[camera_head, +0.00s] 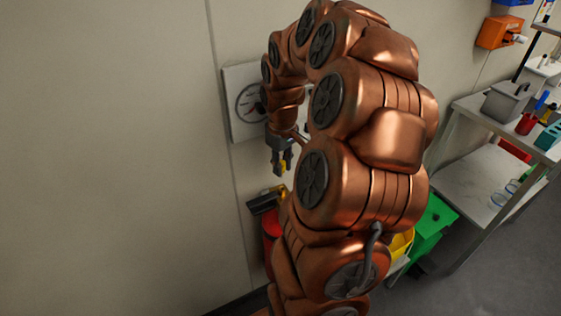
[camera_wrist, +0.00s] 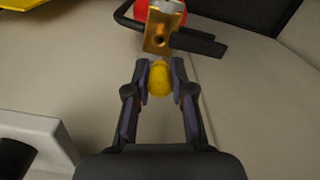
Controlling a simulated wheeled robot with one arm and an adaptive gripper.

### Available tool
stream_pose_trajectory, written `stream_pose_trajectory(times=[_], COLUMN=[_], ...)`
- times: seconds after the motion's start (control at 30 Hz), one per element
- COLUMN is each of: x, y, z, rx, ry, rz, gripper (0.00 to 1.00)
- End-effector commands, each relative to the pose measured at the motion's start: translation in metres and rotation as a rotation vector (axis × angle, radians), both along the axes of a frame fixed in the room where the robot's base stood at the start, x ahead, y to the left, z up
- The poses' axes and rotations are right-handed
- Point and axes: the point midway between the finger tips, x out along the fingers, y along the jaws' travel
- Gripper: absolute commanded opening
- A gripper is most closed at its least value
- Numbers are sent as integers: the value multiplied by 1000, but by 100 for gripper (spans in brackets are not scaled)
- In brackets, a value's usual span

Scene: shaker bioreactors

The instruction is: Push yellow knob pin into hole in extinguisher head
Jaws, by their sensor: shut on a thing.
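My gripper (camera_wrist: 160,80) is shut on the yellow knob pin (camera_wrist: 160,82) in the wrist view. The knob sits between the two fingertips; the pin's shaft is not visible. Just beyond the fingertips is the brass extinguisher head (camera_wrist: 157,40), with a dark round hole facing my gripper and a black handle (camera_wrist: 200,43). The knob looks apart from the hole, roughly in line with it. In the head view my gripper (camera_head: 280,165) points down above the extinguisher head (camera_head: 265,198), with a bit of yellow at its fingers. The red extinguisher body (camera_head: 271,232) is partly hidden by my arm.
A yellow bin (camera_head: 400,244) and a green bin (camera_head: 432,225) stand at the right, by a steel bench (camera_head: 480,180) holding lab items. The wall at the left is bare.

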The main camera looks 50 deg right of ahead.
Motion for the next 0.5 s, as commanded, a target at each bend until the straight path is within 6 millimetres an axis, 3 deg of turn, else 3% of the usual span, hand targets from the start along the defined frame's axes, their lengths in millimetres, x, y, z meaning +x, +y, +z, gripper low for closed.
stream_pose_trajectory(times=[0.5], x=[0], y=[0], z=[-31], rx=[0], ry=[0], rz=[-1], gripper=[5])
